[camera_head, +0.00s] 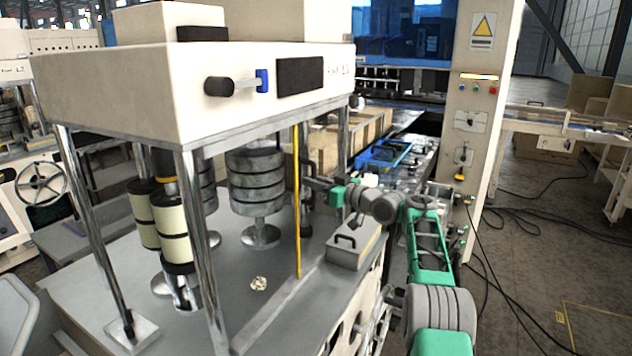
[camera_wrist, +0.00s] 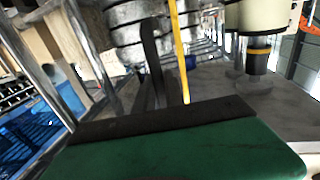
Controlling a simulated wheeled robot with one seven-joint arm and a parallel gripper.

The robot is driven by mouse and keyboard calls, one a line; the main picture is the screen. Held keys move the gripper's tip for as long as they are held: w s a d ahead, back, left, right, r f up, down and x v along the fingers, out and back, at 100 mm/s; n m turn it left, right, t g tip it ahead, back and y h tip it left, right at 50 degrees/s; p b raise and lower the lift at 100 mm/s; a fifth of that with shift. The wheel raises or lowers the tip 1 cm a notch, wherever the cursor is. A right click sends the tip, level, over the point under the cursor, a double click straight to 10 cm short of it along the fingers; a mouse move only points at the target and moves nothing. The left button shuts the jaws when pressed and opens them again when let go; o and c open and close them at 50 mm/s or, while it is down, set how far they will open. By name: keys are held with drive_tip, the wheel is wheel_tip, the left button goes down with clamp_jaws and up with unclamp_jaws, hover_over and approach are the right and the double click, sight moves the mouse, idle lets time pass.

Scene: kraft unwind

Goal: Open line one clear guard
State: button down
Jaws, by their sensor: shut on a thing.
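The machine nearest me has a white top housing (camera_head: 190,90) on metal posts. A thin yellow upright strip (camera_head: 297,200) stands at its near right side, and also shows in the wrist view (camera_wrist: 178,50). It looks like the edge of the clear guard; the pane itself is too transparent to make out. My gripper (camera_head: 318,187) reaches in from the right, level with the strip's middle, beside the right post. It is shut on a dark upright handle (camera_wrist: 150,55), which stands close to the yellow strip. The exact grip is partly hidden by my gripper's green body.
Grey stacked discs (camera_head: 256,180) and cream rollers (camera_head: 172,225) stand inside the machine. A grey box with a handle (camera_head: 354,245) sits on the deck below my arm. A white control column (camera_head: 478,110) stands behind my arm. Cables lie on the floor at right.

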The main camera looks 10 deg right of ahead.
drive_tip(key=c, duration=1.5)
unclamp_jaws()
drive_tip(key=shift+f, duration=0.1)
drive_tip(key=shift+c, duration=0.2)
drive_tip(key=shift+o, duration=0.7)
drive_tip(key=shift+a, duration=0.1)
drive_tip(key=shift+s+d+b, duration=0.25)
drive_tip(key=shift+d+b, duration=0.05)
drive_tip(key=shift+b, duration=0.05)
drive_tip(key=b+v, duration=0.3)
drive_tip(key=v, duration=0.4)
drive_tip(key=shift+b, duration=0.3)
drive_tip(key=shift+s, duration=0.1)
